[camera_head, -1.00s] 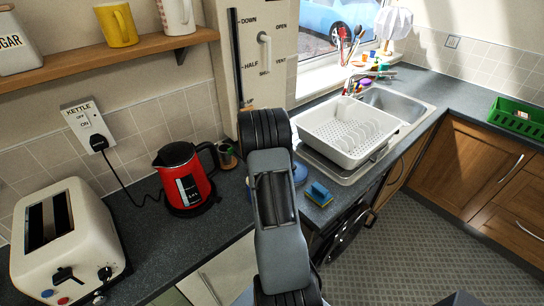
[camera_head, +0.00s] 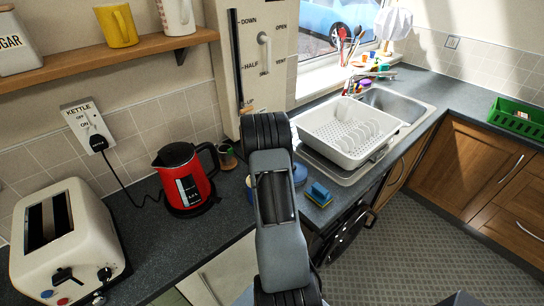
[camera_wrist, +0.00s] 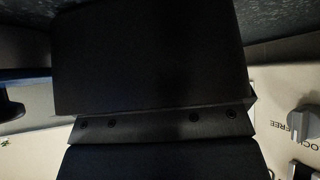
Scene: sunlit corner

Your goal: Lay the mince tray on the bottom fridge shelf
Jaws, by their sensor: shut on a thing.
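My gripper (camera_wrist: 156,124) fills the middle of the wrist view as large dark blocks with a tilted, screwed strip between them. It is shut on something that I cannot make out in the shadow. In the head view my arm (camera_head: 270,195) reaches down past the worktop edge, and the gripper end does not show. A cream panel (camera_wrist: 282,150) with a grey knob (camera_wrist: 306,122) lies behind the gripper in the wrist view. The lettering by the knob is upside down. I cannot make out the mince tray or the fridge shelf in either view.
A red kettle (camera_head: 184,180) and a cream toaster (camera_head: 65,245) stand on the worktop left of my arm. A white dish rack (camera_head: 347,133) and a blue sponge (camera_head: 319,194) are to its right. A green crate (camera_head: 517,118) is far right. The floor (camera_head: 420,245) at right is clear.

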